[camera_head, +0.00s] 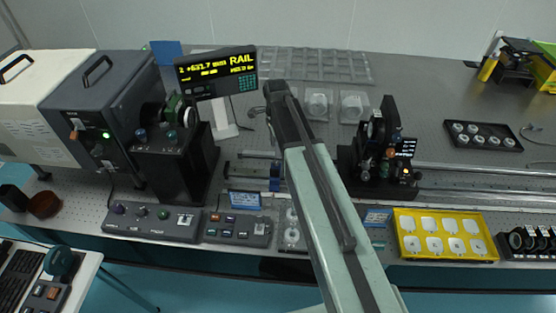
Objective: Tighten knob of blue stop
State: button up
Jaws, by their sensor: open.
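A small blue block (275,177), which looks like the blue stop, sits on the rail left of the middle, just left of my pale green arm. Its knob is too small to make out. My arm rises from the bottom edge to a dark joint above and behind the block. I see nothing touching the block from this view.
A black instrument (180,160) stands left of the block, and a dark mount (378,160) stands to the right. A display (217,72) is behind. Control boxes (238,230) line the front edge. A yellow tray (445,235) lies at front right.

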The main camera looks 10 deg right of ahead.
aim_at(277, 161)
notch_tip(277, 161, down, 7)
jog(key=b, duration=0.6)
jog(key=shift+f, duration=0.1)
grip_shut()
jog(key=shift+d, duration=0.2)
jog(key=shift+a, duration=0.15)
